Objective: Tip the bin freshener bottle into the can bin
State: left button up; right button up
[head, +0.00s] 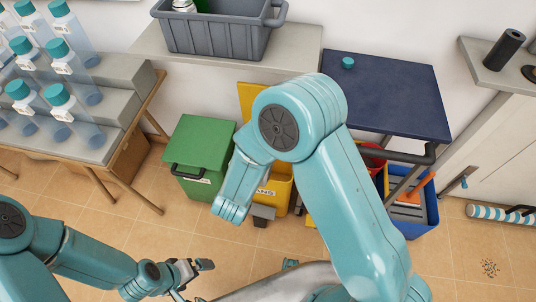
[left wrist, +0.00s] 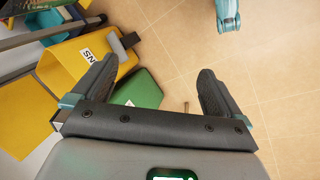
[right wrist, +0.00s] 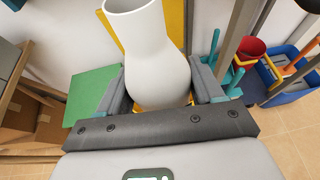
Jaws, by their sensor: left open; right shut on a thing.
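The white bottle (right wrist: 158,70), with a narrower neck and no cap on it, fills the middle of the right wrist view. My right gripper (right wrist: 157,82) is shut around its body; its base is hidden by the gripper. The yellow can bin (head: 277,192), its label partly reading "ANS", stands by the wall with its yellow lid (head: 251,100) raised. Yellow also shows behind and below the bottle. In the head view my right arm hides the bottle and right gripper. My left gripper (head: 190,272) is open and empty, low over the floor; its fingers (left wrist: 158,78) are spread.
A closed green bin (head: 203,150) stands left of the can bin. A dark blue table (head: 390,95) with a small teal cap (head: 348,62) is at right, a blue crate (head: 422,215) below it. A grey tub (head: 220,35) sits on a shelf. Front floor is clear.

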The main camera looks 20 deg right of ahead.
jog(key=w+a+f+n+t+y+b, duration=0.3)
jog(key=w+f+n+y+b, duration=0.25)
jog(key=w+f+b, duration=0.75)
pick_arm(q)
jog(key=w+a+f+t+b, duration=0.1)
jog(key=w+f+b, duration=0.1)
jog(key=f+b, duration=0.7)
jog(key=w+a+f+t+b, duration=0.1)
jog(key=w+f+b, duration=0.2)
jog(key=f+b, duration=0.7)
notch_tip(320, 180, down, 13)
jog(key=shift+f+n+y, duration=0.15)
jog(key=shift+n+y, duration=0.15)
pick_arm(e)
jog(key=w+d+f, duration=0.2)
jog(key=d+f, duration=0.5)
jog(key=d, duration=0.1)
jog(key=w+d+f+m+h, duration=0.1)
jog(key=w+d+f, duration=0.2)
jog(key=d+f, duration=0.5)
jog(key=shift+w+f+g, duration=0.3)
jog(key=shift+w, duration=0.05)
